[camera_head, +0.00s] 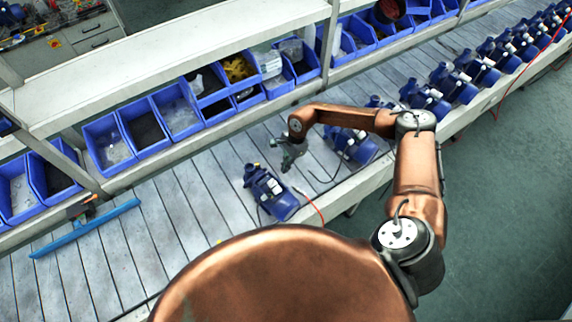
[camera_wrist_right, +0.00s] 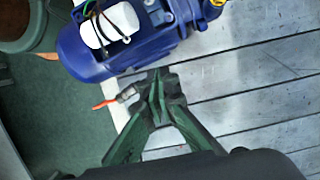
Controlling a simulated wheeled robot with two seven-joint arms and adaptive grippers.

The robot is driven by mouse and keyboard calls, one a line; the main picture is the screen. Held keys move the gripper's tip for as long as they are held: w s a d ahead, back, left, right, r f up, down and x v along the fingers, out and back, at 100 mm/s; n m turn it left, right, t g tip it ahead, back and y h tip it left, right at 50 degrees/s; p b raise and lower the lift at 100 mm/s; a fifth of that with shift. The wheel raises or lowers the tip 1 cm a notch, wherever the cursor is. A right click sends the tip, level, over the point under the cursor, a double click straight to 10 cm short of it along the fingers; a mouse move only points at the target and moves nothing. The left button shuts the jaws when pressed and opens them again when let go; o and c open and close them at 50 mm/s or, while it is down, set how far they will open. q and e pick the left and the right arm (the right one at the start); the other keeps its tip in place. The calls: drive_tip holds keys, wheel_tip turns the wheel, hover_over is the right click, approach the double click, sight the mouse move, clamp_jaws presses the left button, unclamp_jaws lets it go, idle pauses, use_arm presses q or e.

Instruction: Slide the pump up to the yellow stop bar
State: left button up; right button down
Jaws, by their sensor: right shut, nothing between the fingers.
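The blue pump (camera_head: 273,196) stands on the slatted line, near its front edge. It also fills the upper left of the right wrist view (camera_wrist_right: 85,55), where a white box with dark wires sits on it. My right gripper (camera_head: 286,166) is just behind and to the right of the pump, with its fingers shut and empty. In the right wrist view its fingertips (camera_wrist_right: 156,76) are close to the pump's side; I cannot tell whether they touch. I see no yellow stop bar; a long blue bar (camera_head: 85,229) lies across the line at the left. My left gripper is out of view.
Several more blue pumps (camera_head: 425,100) stand along the line to the right. Blue bins (camera_head: 143,130) with parts line the shelf behind. A red lead (camera_head: 315,208) lies by the pump at the front edge. The slats between the pump and the blue bar are mostly clear.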

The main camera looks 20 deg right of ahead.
wheel_tip(320, 180, down, 11)
drive_tip(key=b, duration=0.8)
drive_tip(key=shift+f, duration=0.15)
drive_tip(key=shift+a, duration=0.1)
idle(1.0)
drive_tip(key=shift+s+a, duration=0.15)
drive_tip(key=shift+a, duration=0.6)
drive_tip(key=shift+s+a, duration=0.1)
drive_tip(key=shift+a, duration=0.6)
drive_tip(key=shift+s+a+p, duration=0.15)
drive_tip(key=shift+a+p, duration=0.15)
drive_tip(key=shift+a, duration=1.4)
drive_tip(key=shift+s+a, duration=0.1)
drive_tip(key=shift+a, duration=0.35)
drive_tip(key=shift+s+a, duration=0.2)
drive_tip(key=shift+a, duration=1.05)
drive_tip(key=shift+s+a, duration=0.15)
drive_tip(key=shift+a, duration=1.1)
